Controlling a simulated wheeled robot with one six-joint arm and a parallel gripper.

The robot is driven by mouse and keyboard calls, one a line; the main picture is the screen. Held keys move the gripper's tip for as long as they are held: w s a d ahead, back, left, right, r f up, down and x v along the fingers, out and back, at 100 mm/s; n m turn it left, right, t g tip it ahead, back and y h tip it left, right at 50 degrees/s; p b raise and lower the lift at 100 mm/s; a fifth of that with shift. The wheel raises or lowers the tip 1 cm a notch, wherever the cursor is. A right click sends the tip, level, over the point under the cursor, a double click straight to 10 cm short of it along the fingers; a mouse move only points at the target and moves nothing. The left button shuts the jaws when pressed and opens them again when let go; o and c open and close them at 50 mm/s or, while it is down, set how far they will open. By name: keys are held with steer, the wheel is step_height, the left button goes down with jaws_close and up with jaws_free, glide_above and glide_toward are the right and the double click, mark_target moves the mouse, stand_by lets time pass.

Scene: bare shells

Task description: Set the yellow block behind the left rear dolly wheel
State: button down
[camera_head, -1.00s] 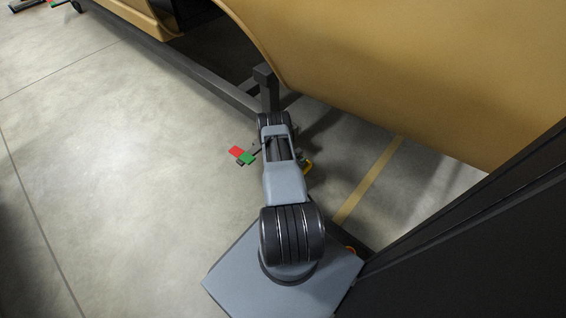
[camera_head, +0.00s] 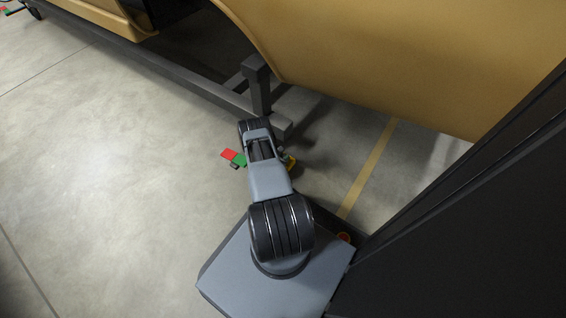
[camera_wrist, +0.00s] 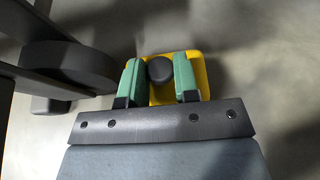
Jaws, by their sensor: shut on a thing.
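The yellow block (camera_wrist: 205,62) is in the wrist view with a dark round knob (camera_wrist: 160,69) on it. My gripper (camera_wrist: 158,72) has its two green fingers closed on either side of this knob. A dark dolly wheel (camera_wrist: 70,65) shows left of the block, with a gap between them at floor level hard to judge. In the head view a yellow edge of the block (camera_head: 290,162) shows just right of my arm. My arm hides the wheel and most of my gripper there. I cannot tell whether the block touches the floor.
The dark dolly frame (camera_head: 175,78) runs under the tan car shell (camera_head: 400,50), with an upright post (camera_head: 258,88) by my arm. Open concrete floor lies left; a yellow floor line (camera_head: 368,170) lies right.

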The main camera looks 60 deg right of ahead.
step_height(320, 180, down, 3)
steer(key=shift+f+b, duration=0.1)
steer(key=shift+b, duration=0.7)
steer(key=c, duration=1.3)
jaws_free()
steer(key=shift+s+f, duration=0.1)
steer(key=shift+f, duration=0.05)
steer(key=o, duration=0.4)
steer(key=shift+o, duration=0.2)
